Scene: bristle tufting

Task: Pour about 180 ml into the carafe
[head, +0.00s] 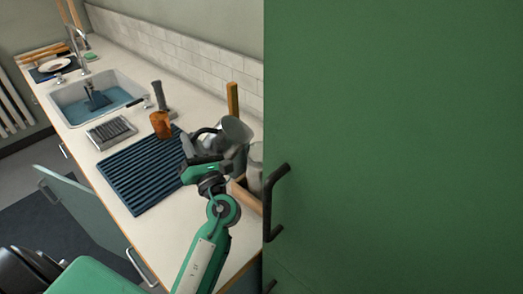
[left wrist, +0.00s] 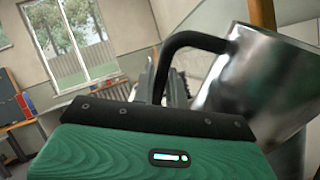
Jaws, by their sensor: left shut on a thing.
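My left gripper (head: 205,160) is shut on the dark handle of a grey metal jug (head: 235,131). It holds the jug above the counter, past the right edge of the ribbed mat. The jug also shows in the left wrist view (left wrist: 258,82), tilted, with its handle running into the jaws. No stream of liquid shows. A grey cylindrical vessel (head: 255,172) stands below the jug, partly hidden by the green panel. My right gripper is not in view.
A dark blue ribbed mat (head: 135,178) lies on the pale counter. A sink (head: 75,108) and a small rack (head: 111,131) are farther back. A large green door panel (head: 400,140) with a black handle (head: 275,203) blocks the right half.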

